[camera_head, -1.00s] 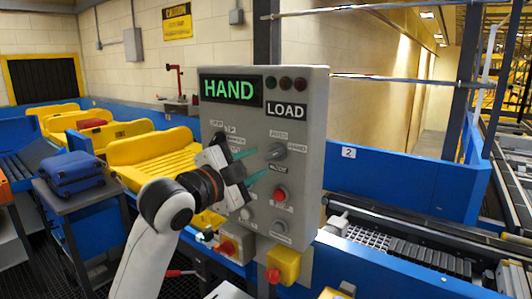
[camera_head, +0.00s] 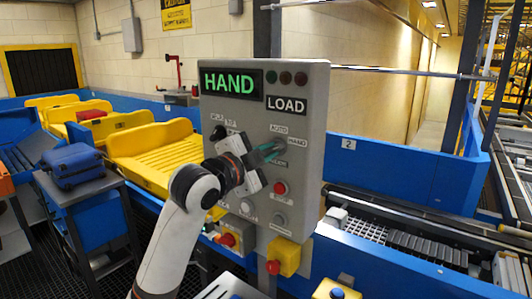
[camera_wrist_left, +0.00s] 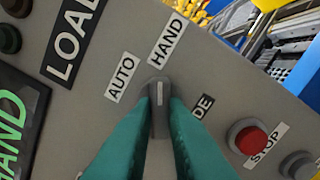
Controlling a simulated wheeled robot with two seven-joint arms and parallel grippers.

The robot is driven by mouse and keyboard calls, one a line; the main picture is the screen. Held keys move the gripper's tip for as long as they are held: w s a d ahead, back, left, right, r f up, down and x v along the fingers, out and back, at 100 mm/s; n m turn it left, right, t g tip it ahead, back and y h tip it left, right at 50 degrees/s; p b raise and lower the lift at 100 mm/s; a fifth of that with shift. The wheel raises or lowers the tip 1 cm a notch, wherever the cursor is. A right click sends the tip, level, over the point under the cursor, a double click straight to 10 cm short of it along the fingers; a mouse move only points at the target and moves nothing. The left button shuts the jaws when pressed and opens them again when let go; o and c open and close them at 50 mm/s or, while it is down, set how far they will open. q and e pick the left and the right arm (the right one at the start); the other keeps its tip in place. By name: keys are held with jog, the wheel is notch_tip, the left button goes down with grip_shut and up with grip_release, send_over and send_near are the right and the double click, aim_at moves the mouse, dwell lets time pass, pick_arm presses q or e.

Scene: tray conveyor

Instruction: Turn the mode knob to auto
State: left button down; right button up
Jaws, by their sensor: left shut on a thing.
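The grey control panel (camera_head: 235,130) stands upright in the middle, its display (camera_head: 230,83) reading HAND in green. The mode knob (camera_wrist_left: 160,108) shows in the left wrist view, its white pointer line aimed up, nearer the HAND label (camera_wrist_left: 166,42) than the AUTO label (camera_wrist_left: 121,78). My left gripper (camera_head: 273,152) is at the panel, its teal fingers (camera_wrist_left: 160,120) shut on the knob, one on each side. In the head view the fingers largely hide the knob. My right gripper is in neither view.
A red STOP button (camera_wrist_left: 248,137) sits beside the knob in the wrist view. A yellow box with a red button (camera_head: 283,258) is at the panel's foot. Yellow trays (camera_head: 155,150) and a blue case (camera_head: 72,165) stand left; a conveyor (camera_head: 410,240) runs right.

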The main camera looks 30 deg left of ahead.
pick_arm(q)
jog(key=n+p, duration=0.4)
jog(key=n, duration=0.1)
jog(key=shift+r+n, duration=0.1)
jog(key=shift+n, duration=0.2)
jog(key=n+p, duration=0.2)
jog(key=n, duration=0.2)
jog(key=shift+p, duration=0.3)
jog(key=shift+n+p, duration=0.7)
jog(key=shift+n, duration=0.5)
jog(key=shift+f, duration=0.2)
jog(key=c, duration=1.4)
grip_release()
jog(key=shift+c, duration=0.2)
